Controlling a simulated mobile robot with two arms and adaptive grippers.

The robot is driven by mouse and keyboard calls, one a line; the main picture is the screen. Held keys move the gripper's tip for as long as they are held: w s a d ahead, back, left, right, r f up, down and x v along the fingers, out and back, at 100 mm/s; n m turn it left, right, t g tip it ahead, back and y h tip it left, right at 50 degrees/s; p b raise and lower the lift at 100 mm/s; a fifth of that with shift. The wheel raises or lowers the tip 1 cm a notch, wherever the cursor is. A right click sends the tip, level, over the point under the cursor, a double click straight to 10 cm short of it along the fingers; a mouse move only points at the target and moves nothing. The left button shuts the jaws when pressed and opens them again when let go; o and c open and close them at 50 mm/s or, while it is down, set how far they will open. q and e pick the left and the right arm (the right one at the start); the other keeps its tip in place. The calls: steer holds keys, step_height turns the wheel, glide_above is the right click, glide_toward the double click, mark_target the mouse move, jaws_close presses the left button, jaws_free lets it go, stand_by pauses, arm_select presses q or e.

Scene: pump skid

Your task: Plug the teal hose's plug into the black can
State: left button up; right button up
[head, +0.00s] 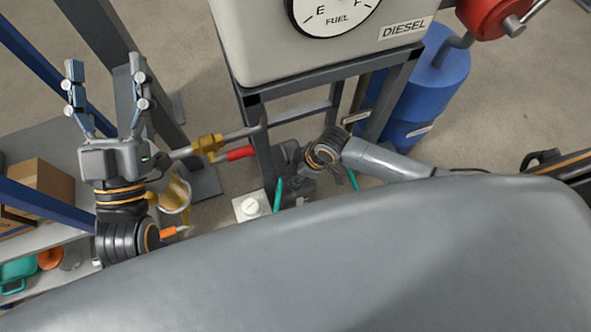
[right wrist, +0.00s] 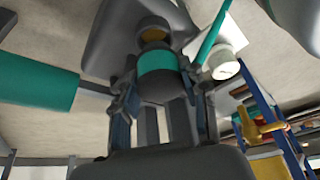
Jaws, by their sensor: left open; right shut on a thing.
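My right gripper (head: 290,165) is shut on the plug, low beside the grey stand. In the right wrist view the gripper (right wrist: 163,90) clasps the dark plug with its teal band (right wrist: 157,64). Just past the plug is a dark ring with a brass-coloured inside (right wrist: 153,33), in front of a dark grey body (right wrist: 120,30). I cannot tell if that body is the black can or if the plug touches it. My left gripper (head: 106,85) is open and empty.
A white container with a round cap (head: 250,206) stands near the right gripper. Brass valve fittings (head: 208,144) and a red handle (head: 238,153) lie between the arms. A fuel tank (head: 270,60) on a grey stand and a blue drum (head: 430,75) are behind.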

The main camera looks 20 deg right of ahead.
arm_select(q)
steer(key=shift+w+f+g+p, duration=0.15)
steer(key=shift+w+f+g, duration=0.2)
steer(key=shift+f, duration=0.2)
steer(key=shift+w+f+g+p, duration=0.15)
steer(key=shift+w+f+g, duration=0.1)
steer(key=shift+f+g, duration=0.25)
steer(key=shift+f+y, duration=0.15)
steer(key=shift+y, duration=0.15)
stand_by(0.3)
steer(key=shift+w+a+f+g+y+p, duration=0.1)
steer(key=shift+w+f+g+y+p, duration=0.15)
steer(key=shift+f+g, duration=0.35)
steer(key=shift+w+f+g+y+p, duration=0.15)
steer(key=shift+w+f+g, duration=0.1)
steer(key=shift+f, duration=0.5)
steer(key=shift+s+r, duration=0.1)
steer(key=shift+r, duration=0.2)
arm_select(e)
steer(key=shift+f, duration=0.1)
arm_select(q)
steer(key=shift+s+r+t+h, duration=0.1)
steer(key=shift+r+t+h, duration=0.2)
arm_select(e)
steer(key=shift+f, duration=0.1)
arm_select(q)
steer(key=shift+r, duration=0.25)
arm_select(e)
steer(key=shift+f, duration=0.1)
